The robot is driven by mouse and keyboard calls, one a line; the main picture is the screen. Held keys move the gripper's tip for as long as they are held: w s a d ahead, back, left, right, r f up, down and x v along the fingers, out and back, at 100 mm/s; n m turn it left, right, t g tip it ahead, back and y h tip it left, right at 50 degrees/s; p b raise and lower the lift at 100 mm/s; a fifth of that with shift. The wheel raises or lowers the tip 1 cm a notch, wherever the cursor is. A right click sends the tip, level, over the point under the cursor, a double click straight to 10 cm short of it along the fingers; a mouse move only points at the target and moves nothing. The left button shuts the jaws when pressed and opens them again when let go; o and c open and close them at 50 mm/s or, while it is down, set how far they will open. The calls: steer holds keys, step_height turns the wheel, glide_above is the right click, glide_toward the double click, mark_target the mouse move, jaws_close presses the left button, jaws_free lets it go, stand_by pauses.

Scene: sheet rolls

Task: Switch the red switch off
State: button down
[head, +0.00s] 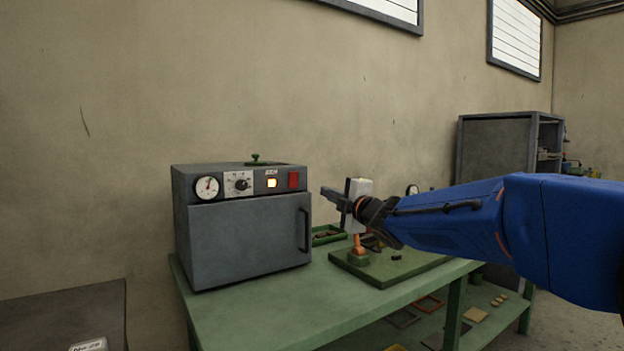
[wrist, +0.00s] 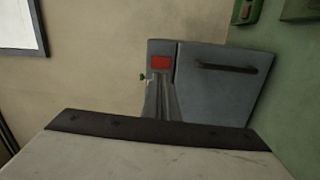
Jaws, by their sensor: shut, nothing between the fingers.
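The red switch (head: 294,180) is at the right end of the control panel on a grey oven (head: 245,240). The lamp (head: 272,183) beside it glows pale yellow. In the wrist view the red switch (wrist: 160,62) shows just beyond the fingertips, on the oven's grey front (wrist: 215,95). My gripper (head: 324,191) is shut and empty, to the right of the switch in the head view and apart from it. In the wrist view its closed fingers (wrist: 163,98) point toward the switch. The switch's exact tilt is too small to tell.
The oven stands on a green table (head: 270,310) and has a dial gauge (head: 207,187), a knob (head: 241,184) and a door handle (head: 304,230). A green board (head: 400,268) with a small device lies to the right. A grey cabinet (head: 495,148) stands behind.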

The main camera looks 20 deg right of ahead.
mark_target(296, 175)
steer(key=shift+w+r+n+y, duration=0.4)
steer(key=shift+w+n+y, duration=0.15)
steer(key=shift+n, duration=0.25)
steer(key=shift+w+a, duration=0.1)
steer(key=shift+w, duration=0.05)
steer(key=x, duration=1.4)
steer(key=shift+r, duration=0.1)
